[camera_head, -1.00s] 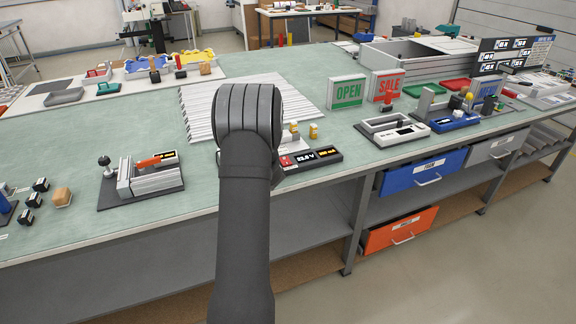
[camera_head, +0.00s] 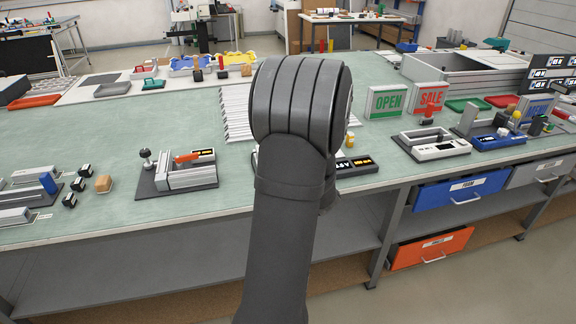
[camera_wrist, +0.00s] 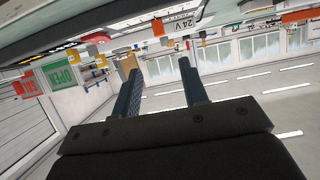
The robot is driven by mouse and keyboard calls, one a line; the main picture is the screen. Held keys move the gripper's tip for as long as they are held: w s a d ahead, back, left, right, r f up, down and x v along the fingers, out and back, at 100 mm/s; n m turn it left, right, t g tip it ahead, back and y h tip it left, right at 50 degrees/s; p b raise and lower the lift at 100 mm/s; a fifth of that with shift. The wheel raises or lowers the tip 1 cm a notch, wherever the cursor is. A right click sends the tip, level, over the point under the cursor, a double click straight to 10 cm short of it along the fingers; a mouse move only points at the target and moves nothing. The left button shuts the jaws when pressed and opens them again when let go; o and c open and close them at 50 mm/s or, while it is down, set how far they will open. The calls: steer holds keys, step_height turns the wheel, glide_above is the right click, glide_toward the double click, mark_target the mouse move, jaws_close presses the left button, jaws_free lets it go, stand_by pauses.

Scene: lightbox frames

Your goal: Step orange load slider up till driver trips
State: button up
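An orange piece (camera_head: 187,158) lies on a grey railed fixture (camera_head: 188,179) on a dark base, left of my arm in the head view. I cannot tell whether it is the load slider. A dark meter box (camera_head: 358,166) with lit digits, too small to read surely, is partly hidden behind my arm. The driver and its trip state cannot be made out. My gripper is hidden in the head view. In the wrist view my gripper (camera_wrist: 165,82) shows two fingers standing apart with nothing between them, well away from the bench things.
OPEN (camera_head: 387,101) and SALE (camera_head: 430,97) signs stand on the green bench (camera_head: 110,135). A white device (camera_head: 435,143) and blue device (camera_head: 497,139) stand near the front edge. Blue (camera_head: 463,190) and orange (camera_head: 431,248) drawers stick out below. Bench left of the railed fixture is partly clear.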

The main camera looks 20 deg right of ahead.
steer(key=x, duration=1.4)
steer(key=shift+w+f, duration=0.2)
steer(key=shift+w, duration=0.1)
jaws_close()
